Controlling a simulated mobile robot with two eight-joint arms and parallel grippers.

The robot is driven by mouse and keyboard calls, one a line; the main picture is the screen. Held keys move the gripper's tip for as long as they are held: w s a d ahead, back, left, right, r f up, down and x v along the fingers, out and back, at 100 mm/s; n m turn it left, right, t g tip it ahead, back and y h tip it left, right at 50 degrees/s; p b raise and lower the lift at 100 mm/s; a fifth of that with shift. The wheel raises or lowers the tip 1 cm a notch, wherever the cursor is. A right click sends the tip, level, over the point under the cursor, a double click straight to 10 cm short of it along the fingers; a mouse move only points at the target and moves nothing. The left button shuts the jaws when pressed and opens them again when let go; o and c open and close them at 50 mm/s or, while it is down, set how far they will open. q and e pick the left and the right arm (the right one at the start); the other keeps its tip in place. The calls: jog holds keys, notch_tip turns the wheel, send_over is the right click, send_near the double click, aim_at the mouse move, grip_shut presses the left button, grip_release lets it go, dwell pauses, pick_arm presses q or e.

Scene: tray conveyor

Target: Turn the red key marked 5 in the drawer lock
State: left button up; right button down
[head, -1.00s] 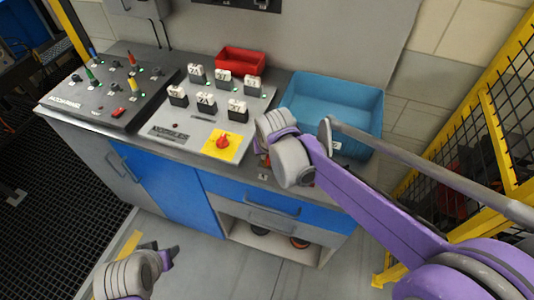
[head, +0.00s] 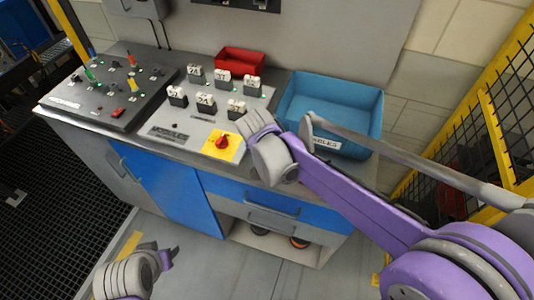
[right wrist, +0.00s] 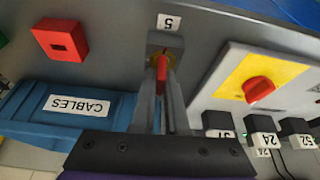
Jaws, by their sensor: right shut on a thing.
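In the right wrist view, the red key (right wrist: 161,72) stands in the grey lock block (right wrist: 164,43), under a white label reading 5 (right wrist: 168,22). My right gripper (right wrist: 161,92) is shut on the key, with one finger on each side of it. In the head view my right wrist hides the key, the lock and my right fingertips, at the cabinet's front edge beside the yellow plate. My left gripper (head: 160,252) is low at the left of the head view, away from the cabinet, with its fingers apart and nothing between them.
A red rotary knob (head: 222,142) on a yellow plate sits close left of my right wrist. A blue bin labelled CABLES (head: 350,152) stands to its right. Several labelled switches stand behind. The blue drawer (head: 235,190) is below. A yellow mesh fence (head: 478,105) bounds the right.

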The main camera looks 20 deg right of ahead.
jog(key=shift+s+d+f+m, duration=0.1)
jog(key=shift+m, duration=0.3)
jog(key=c, duration=0.8)
grip_release()
jog(key=shift+c, duration=0.2)
jog(key=v, duration=1.1)
jog(key=s+d+f+n+y, duration=0.1)
jog(key=s+d+f+n, duration=0.2)
jog(key=s+f, duration=0.2)
jog(key=s+d+f+n+t+y, duration=0.1)
jog(key=s+d+f+n, duration=0.2)
jog(key=s+f, duration=0.3)
jog(key=s, duration=0.5)
jog(key=shift+d+n+t+p, duration=0.2)
jog(key=shift+n+t+p, duration=0.1)
jog(key=shift+n+p, duration=0.1)
